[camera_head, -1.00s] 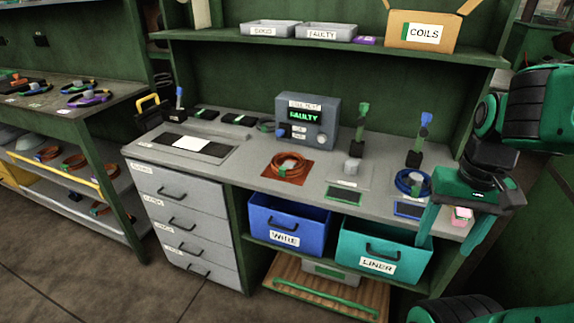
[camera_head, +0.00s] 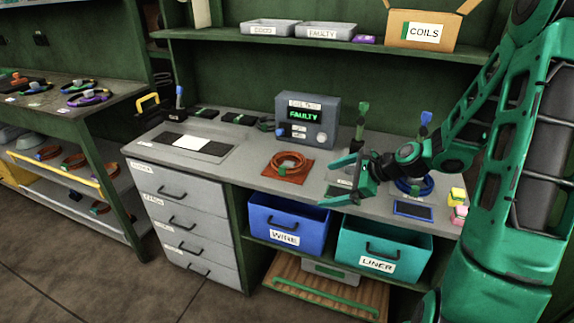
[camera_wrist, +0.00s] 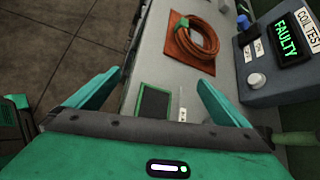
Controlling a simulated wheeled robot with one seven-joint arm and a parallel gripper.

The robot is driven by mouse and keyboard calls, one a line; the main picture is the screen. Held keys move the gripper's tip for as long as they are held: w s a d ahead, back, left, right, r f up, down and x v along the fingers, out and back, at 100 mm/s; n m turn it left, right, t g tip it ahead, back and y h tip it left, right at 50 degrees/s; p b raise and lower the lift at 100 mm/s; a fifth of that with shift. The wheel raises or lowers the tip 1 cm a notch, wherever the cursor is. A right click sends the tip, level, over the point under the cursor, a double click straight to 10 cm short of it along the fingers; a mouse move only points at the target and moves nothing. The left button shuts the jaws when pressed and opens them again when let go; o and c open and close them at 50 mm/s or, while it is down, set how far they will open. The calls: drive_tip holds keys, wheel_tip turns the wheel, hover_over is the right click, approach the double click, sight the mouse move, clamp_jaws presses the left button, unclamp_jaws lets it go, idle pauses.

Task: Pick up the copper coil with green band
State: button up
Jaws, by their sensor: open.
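The copper coil with green band (camera_head: 288,163) lies flat on a reddish-brown square mat (camera_head: 270,170) in the middle of the bench. In the wrist view the copper coil (camera_wrist: 203,36) lies ahead of the fingers, with its green band (camera_wrist: 181,24) at its left side. My gripper (camera_head: 352,172) is open and empty, to the right of the coil and apart from it. In the wrist view my gripper's two fingers (camera_wrist: 155,95) are spread wide, with bare bench and a dark green-edged pad between them.
A grey test box (camera_head: 308,120) reading FAULTY stands behind the coil. A blue coil (camera_head: 402,186) lies right of my gripper, partly hidden by my arm. Blue WIRE (camera_head: 285,222) and teal LINER (camera_head: 352,249) bins sit below the bench front.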

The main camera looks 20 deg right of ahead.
sight(303, 165)
drive_tip(key=w+m+t, duration=0.1)
drive_tip(key=m, duration=0.1)
drive_tip(key=w+r+m+t, duration=0.1)
drive_tip(key=w+m, duration=0.1)
drive_tip(key=w+r+m+t+y, duration=0.1)
drive_tip(key=w+m, duration=0.1)
drive_tip(key=shift+w+d, duration=0.2)
drive_tip(key=shift+d, duration=0.05)
drive_tip(key=x, duration=1)
drive_tip(key=shift+w+a+r, duration=0.2)
drive_tip(key=shift+a, duration=0.1)
drive_tip(key=shift+r, duration=0.1)
drive_tip(key=c, duration=1.6)
